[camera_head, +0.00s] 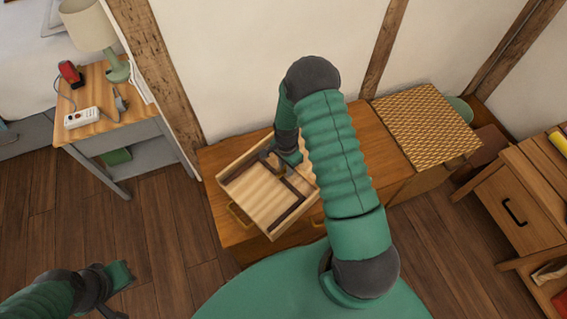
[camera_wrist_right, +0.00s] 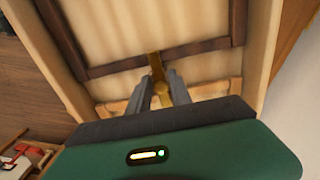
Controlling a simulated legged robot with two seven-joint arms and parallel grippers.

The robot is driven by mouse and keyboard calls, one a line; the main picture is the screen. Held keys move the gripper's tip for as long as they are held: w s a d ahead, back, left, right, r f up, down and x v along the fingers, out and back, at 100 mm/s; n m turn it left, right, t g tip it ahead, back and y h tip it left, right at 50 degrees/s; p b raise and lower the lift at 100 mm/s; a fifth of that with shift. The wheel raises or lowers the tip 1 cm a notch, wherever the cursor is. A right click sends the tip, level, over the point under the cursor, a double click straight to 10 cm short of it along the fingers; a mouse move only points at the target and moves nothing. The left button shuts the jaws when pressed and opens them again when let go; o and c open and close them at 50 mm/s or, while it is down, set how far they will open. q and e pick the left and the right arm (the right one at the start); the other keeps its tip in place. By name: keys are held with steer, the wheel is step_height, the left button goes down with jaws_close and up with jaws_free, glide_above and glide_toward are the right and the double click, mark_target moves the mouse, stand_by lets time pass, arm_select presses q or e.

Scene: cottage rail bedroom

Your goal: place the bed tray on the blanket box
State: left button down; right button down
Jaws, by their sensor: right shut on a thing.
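The bed tray (camera_head: 262,207) is a pale wooden tray with raised sides, dark strips across its face and brass handles. In the head view it is over the left part of a long, low brown wooden box (camera_head: 372,150) against the wall. I cannot tell whether it rests there or hangs just above. My right gripper (camera_wrist_right: 160,80) is shut on a brass handle (camera_wrist_right: 157,64) of the tray, at its far side in the head view; my own arm hides part of that area. My left gripper (camera_head: 118,292) is low at the left, away from the tray; its jaws are unclear.
A woven-topped box (camera_head: 425,122) stands right of the low box. A small side table (camera_head: 90,88) with a lamp (camera_head: 92,28) and a power strip (camera_head: 82,117) stands at the upper left. A drawer unit (camera_head: 515,205) is at the right. Floor at the left is clear.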

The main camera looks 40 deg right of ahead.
steer(key=shift+f, duration=0.2)
steer(key=c, duration=1.2)
jaws_free()
steer(key=shift+d, duration=0.3)
steer(key=shift+o, duration=0.2)
steer(key=shift+a, duration=0.1)
